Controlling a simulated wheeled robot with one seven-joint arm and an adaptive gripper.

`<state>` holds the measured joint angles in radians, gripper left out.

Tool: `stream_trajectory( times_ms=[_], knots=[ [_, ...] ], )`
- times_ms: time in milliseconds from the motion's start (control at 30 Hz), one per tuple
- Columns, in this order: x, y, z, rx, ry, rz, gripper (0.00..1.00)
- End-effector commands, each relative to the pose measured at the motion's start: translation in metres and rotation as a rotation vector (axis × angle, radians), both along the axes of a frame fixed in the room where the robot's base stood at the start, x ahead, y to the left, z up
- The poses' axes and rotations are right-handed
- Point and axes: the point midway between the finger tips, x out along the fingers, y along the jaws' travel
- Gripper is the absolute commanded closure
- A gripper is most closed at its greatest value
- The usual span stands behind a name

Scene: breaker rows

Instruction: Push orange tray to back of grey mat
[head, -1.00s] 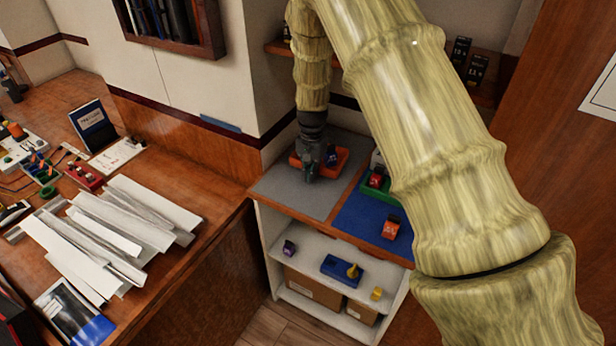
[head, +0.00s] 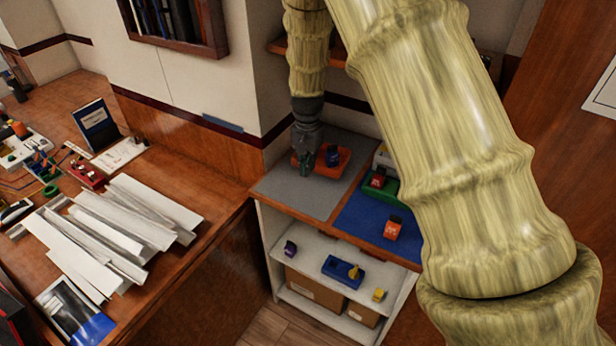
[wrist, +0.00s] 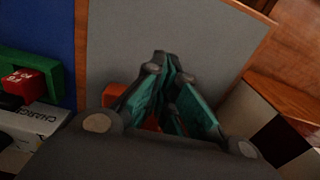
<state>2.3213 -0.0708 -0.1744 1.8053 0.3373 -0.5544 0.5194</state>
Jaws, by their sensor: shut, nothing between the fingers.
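The orange tray (head: 325,169) lies on the grey mat (head: 292,190), toward its back, with a dark blue block (head: 333,155) in it. My gripper (head: 305,172) is shut and empty, pointing down over the tray's left front part in the head view. From here I cannot tell whether it touches the tray. In the wrist view the shut fingers (wrist: 170,85) stand over the grey mat (wrist: 180,35), and a bit of the orange tray (wrist: 118,95) shows behind them. Most of the tray is hidden by my gripper there.
A blue mat (head: 362,222) beside the grey one holds a green tray (head: 380,187) with a red block and an orange block (head: 393,228). A white box (wrist: 35,128) is next to the green tray. A wall stands left of the grey mat. The front of the grey mat is bare.

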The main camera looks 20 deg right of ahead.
Motion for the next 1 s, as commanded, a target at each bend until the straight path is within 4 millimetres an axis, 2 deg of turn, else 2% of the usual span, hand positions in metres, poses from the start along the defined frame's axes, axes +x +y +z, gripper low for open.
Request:
stream_trajectory(
  times_ms=[300,700,800,1000],
  knots=[
    [0.0,0.0,0.034,0.0,-0.001,0.0,1.0],
    [0.0,0.0,0.041,0.0,0.0,0.0,1.0],
    [0.0,0.0,0.042,0.0,0.0,0.0,0.86],
    [0.0,0.0,0.067,0.0,0.0,0.0,0.86]
  ],
)
